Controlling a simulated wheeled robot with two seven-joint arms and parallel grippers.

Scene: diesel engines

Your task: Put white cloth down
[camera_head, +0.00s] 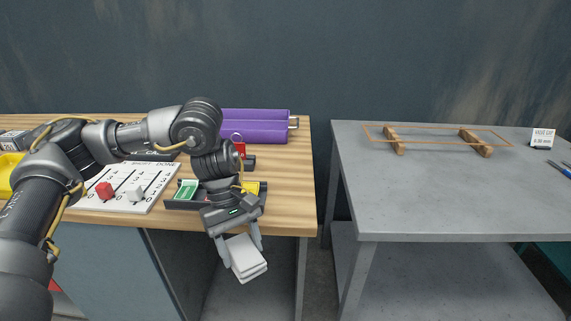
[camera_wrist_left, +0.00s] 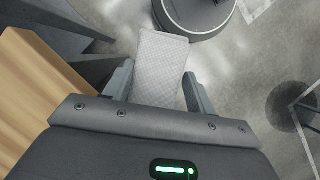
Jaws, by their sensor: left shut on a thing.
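The white cloth (camera_head: 246,259) is a folded, layered rectangle. My left gripper (camera_head: 241,245) is shut on it and holds it in front of the wooden bench's front edge, with the cloth hanging below the fingers. In the left wrist view the cloth (camera_wrist_left: 160,68) sticks out between the two fingers of the gripper (camera_wrist_left: 159,90), with the floor behind it. My right gripper is in neither view.
The wooden bench (camera_head: 285,195) carries a white board (camera_head: 128,195) with a red piece, a dark tray (camera_head: 181,203) and purple rolls (camera_head: 255,125). A grey table (camera_head: 430,195) at right has a wooden rack (camera_head: 393,140) and a small sign (camera_head: 542,138). Its front half is clear.

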